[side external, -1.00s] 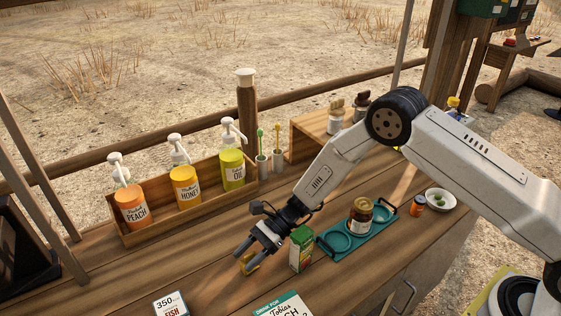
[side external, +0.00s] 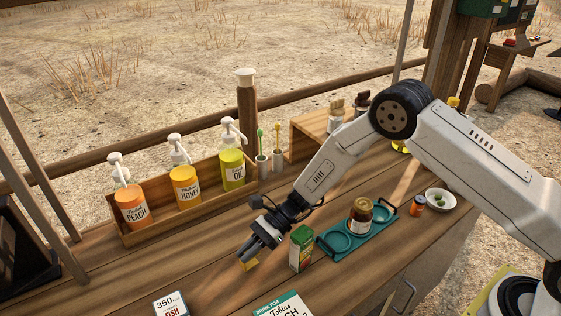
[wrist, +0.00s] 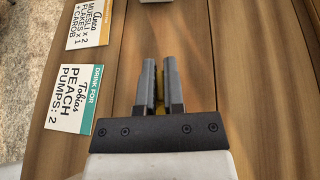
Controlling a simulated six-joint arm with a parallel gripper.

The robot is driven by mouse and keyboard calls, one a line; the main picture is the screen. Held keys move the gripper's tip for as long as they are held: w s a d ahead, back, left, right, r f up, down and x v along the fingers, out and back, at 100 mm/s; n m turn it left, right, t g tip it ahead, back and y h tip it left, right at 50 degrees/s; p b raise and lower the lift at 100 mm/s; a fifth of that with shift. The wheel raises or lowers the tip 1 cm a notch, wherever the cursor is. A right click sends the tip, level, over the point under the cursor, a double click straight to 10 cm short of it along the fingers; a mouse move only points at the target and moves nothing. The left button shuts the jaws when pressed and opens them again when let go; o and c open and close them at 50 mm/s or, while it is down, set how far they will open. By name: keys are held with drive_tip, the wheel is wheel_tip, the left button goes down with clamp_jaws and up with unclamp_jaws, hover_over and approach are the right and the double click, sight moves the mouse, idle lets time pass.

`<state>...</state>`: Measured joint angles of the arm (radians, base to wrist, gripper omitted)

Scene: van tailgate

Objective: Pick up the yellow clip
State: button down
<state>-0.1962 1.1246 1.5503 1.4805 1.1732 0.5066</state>
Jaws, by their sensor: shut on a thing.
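The yellow clip (side external: 250,265) is at the tips of my gripper (side external: 258,250) in the side external view, low over the wooden counter. Most of it is hidden by the fingers. In the wrist view a strip of the yellow clip (wrist: 159,88) shows between the two grey fingers of my gripper (wrist: 160,75). The fingers are closed on it. I cannot tell whether the clip still touches the counter.
A green juice carton (side external: 301,248) stands close to the right of my gripper. A teal tray (side external: 337,243) holding a dark jar (side external: 361,217) lies beyond it. A wooden rack (side external: 130,234) of pump bottles stands behind. Cards lie at the front (side external: 171,304).

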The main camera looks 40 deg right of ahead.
drive_tip(key=shift+r, duration=4.25)
